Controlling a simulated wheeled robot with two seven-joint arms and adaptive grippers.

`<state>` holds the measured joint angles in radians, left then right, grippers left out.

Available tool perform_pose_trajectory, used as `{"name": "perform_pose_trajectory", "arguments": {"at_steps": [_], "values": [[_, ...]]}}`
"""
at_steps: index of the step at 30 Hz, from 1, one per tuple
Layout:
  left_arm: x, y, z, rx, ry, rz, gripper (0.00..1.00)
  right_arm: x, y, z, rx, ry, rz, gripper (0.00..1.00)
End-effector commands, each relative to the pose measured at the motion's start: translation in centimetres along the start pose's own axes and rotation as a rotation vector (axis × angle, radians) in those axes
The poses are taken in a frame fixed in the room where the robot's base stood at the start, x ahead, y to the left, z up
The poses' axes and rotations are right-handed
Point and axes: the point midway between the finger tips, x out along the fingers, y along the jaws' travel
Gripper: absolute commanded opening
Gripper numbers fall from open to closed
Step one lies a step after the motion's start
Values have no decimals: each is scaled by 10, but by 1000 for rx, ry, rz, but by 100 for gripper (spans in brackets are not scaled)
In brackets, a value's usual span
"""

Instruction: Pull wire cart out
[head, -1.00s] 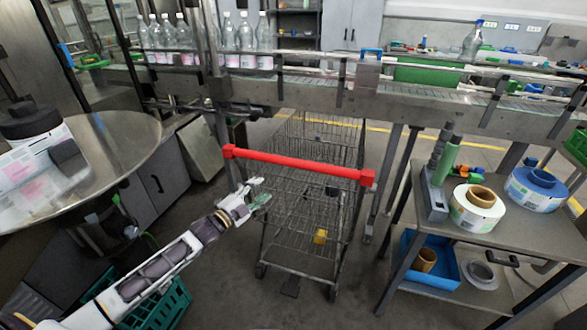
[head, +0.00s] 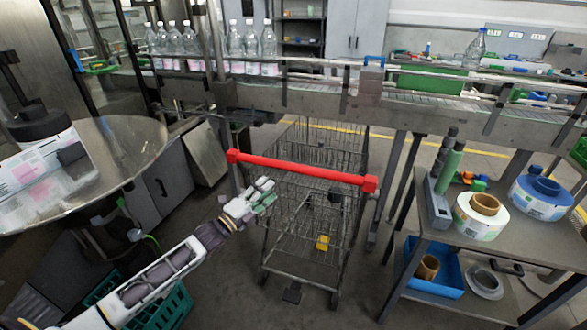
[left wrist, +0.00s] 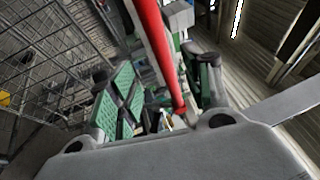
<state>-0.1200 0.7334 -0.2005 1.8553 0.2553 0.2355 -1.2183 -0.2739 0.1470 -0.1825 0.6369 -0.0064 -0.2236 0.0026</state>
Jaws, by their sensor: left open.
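The wire cart (head: 305,215) stands on the floor under the conveyor, its red handle bar (head: 300,169) facing me. The cart's wire mesh (left wrist: 45,60) and the red bar (left wrist: 153,45) also show in the left wrist view. My left gripper (head: 267,192) is open, just below the left part of the bar in the head view. In the left wrist view its green-padded fingers (left wrist: 165,88) lie on either side of the bar. I cannot tell whether they touch it. My right gripper is not in view.
A conveyor (head: 310,92) with bottles (head: 235,45) crosses above the cart. A side table (head: 500,235) with label reels (head: 480,212) stands at right. A round steel table (head: 120,150) and a green crate (head: 165,305) are at left. Floor in front of the cart is clear.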

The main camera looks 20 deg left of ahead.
Motion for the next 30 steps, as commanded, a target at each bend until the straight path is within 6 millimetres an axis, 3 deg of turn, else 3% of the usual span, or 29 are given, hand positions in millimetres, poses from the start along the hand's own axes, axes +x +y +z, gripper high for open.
{"name": "perform_pose_trajectory", "arguments": {"at_steps": [8,30], "values": [[1,0,0,-2,0,0,49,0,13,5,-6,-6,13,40],[39,-1,0,-3,-1,-2,49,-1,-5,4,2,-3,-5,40]]}}
